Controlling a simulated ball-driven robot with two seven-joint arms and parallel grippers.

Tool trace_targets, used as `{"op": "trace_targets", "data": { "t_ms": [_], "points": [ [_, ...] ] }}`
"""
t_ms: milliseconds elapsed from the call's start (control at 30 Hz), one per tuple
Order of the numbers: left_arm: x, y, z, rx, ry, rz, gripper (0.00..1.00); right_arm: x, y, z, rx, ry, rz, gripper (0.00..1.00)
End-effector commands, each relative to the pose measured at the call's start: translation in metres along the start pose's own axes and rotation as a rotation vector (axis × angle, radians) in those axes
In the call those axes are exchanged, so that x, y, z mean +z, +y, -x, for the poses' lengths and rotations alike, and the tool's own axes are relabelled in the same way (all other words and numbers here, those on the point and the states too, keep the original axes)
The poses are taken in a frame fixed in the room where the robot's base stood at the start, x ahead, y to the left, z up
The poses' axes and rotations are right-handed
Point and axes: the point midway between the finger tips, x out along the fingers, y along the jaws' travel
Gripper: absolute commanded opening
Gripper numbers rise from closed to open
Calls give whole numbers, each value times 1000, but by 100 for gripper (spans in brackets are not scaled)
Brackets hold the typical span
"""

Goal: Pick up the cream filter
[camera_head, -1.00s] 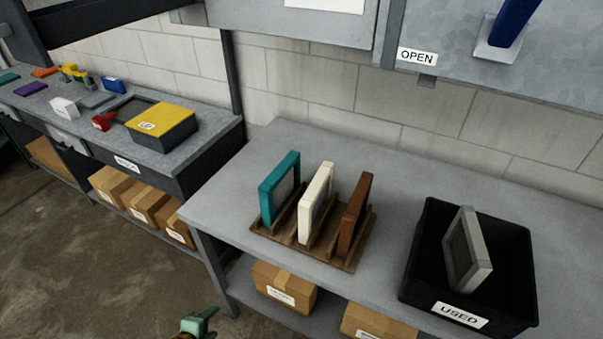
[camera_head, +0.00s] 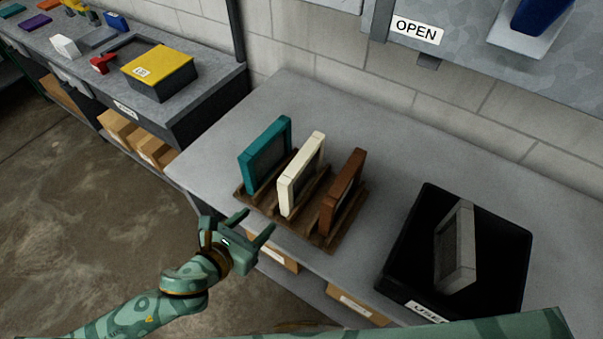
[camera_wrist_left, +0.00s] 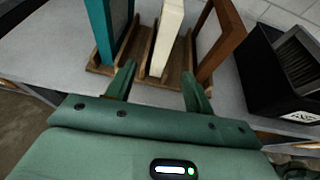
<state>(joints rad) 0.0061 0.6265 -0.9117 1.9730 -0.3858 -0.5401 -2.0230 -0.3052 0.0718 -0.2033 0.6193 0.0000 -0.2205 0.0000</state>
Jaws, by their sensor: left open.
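The cream filter (camera_head: 301,174) stands upright in the middle slot of a brown wooden rack (camera_head: 325,238) on the grey table. A teal filter (camera_head: 265,154) stands to its left and a brown filter (camera_head: 342,197) to its right. My left gripper (camera_head: 255,223) is open and empty, in front of the rack and short of the cream filter. In the left wrist view, the cream filter (camera_wrist_left: 167,38) rises beyond and between the two fingers (camera_wrist_left: 158,85), not touching them. A green part of mine crosses the bottom right of the head view; my right gripper is not seen.
A black bin labelled USED (camera_head: 400,247) with a grey filter (camera_head: 456,247) in it stands right of the rack. A wall cabinet marked OPEN (camera_head: 417,30) is behind. Cardboard boxes (camera_head: 357,307) sit on the lower shelf. The table behind the rack is clear.

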Motion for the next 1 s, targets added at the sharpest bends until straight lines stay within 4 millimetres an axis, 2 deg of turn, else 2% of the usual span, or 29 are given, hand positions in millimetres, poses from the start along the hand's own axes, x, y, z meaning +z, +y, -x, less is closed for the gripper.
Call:
{"op": "trace_targets", "data": {
  "t_ms": [200,333,567,833,1000],
  "points": [
    [0,-1,-55,0,-3,4,53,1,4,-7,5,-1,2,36],
    [0,-1,-81,0,-2,4,53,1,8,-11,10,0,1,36],
    [1,-1,-102,-1,-2,6,53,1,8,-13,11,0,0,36],
    [1,-5,-143,0,-1,5,53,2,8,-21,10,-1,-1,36],
    [2,-5,-149,-1,0,6,53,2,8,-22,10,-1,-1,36]
  ]
}}
